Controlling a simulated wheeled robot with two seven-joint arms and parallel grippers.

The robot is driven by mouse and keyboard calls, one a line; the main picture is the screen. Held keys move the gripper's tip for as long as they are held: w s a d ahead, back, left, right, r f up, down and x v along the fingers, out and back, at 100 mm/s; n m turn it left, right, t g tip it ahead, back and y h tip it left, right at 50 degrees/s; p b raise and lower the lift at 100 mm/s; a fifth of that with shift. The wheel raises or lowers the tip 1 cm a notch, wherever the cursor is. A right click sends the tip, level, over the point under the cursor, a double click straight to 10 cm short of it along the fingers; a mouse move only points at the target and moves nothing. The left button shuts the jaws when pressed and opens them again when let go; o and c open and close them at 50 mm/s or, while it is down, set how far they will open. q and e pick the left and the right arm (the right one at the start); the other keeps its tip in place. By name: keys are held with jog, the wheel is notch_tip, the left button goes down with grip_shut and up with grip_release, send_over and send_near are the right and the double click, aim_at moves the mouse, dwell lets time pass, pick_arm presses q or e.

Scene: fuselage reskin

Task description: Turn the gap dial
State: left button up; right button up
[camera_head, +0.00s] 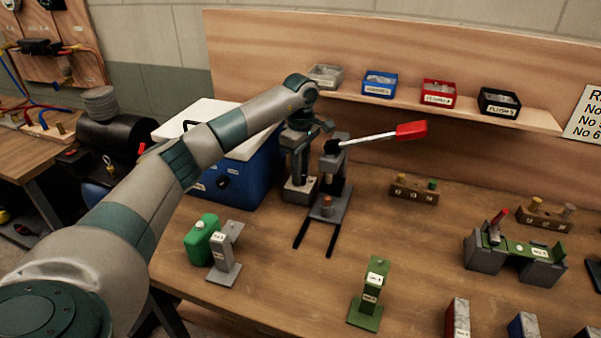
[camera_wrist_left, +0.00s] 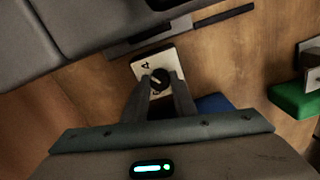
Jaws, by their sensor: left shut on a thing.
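The gap dial is a small black knob (camera_wrist_left: 159,81) on a pale plate (camera_wrist_left: 147,67) marked with a 4; its other markings are partly hidden. My left gripper (camera_wrist_left: 160,88) has one finger on each side of the knob and is shut on it. In the head view, my left gripper (camera_head: 298,172) points down over the small dial box (camera_head: 299,193), and the knob is hidden there. The box stands beside the grey press (camera_head: 328,205), which has a long lever with a red handle (camera_head: 411,130). My right gripper is in neither view.
A blue cooler with a white lid (camera_head: 238,178) stands close behind on the left. A green block (camera_head: 202,240) and a grey stand (camera_head: 223,255) are in front. A green stand (camera_head: 370,295) is further right.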

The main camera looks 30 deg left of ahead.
pick_arm(q)
jog(key=n+b, duration=0.1)
jog(key=n, duration=0.3)
jog(key=shift+n, duration=1.9)
jog(key=n, duration=0.2)
jog(key=shift+n, duration=0.3)
jog(key=shift+r+n, duration=0.1)
jog(key=shift+n, duration=0.4)
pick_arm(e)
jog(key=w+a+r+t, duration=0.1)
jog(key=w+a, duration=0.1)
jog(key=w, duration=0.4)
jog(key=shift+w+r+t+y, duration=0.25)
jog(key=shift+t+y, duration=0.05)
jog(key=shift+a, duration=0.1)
pick_arm(q)
jog(key=o, duration=1)
jog(key=shift+o, duration=0.2)
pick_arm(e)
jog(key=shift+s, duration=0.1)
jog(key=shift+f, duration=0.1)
